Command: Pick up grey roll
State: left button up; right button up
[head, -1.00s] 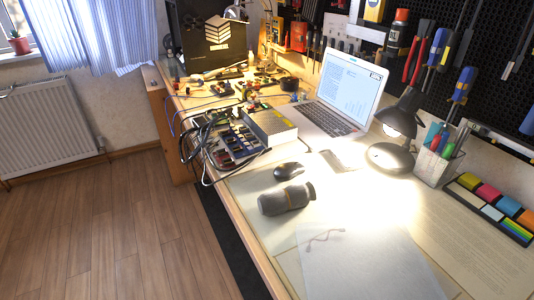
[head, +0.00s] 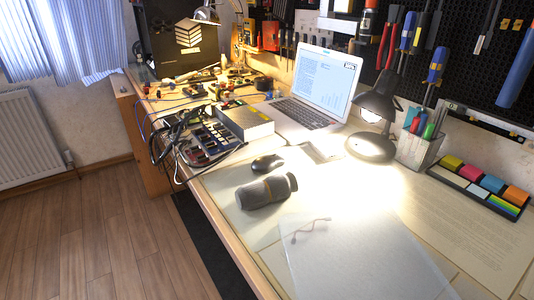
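A dark grey roll-shaped object (head: 267,192) lies on its side on the workbench (head: 222,206), near the bench's left edge in the head view. A black computer mouse (head: 267,162) sits just behind it. A white sheet (head: 365,262) lies in front of it and to the right, with a pair of thin glasses (head: 311,229) on it. Neither of my grippers shows in the head view.
A laptop (head: 318,90), a lit desk lamp (head: 372,145), a pen holder (head: 421,149) and a sticky-note tray (head: 482,185) stand behind and to the right. Cables and a component box (head: 213,142) crowd the left bench edge. Tools hang on the pegboard (head: 455,60). Wooden floor is clear at left.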

aim_at(279, 186)
jog(key=i+j, duration=0.2)
jog(key=j, duration=0.2)
jog(key=i+j+z, duration=0.1)
jog(key=j, duration=0.25)
jog(key=i+j+z, duration=0.1)
jog(key=i+j, duration=0.35)
jog(key=j, duration=0.35)
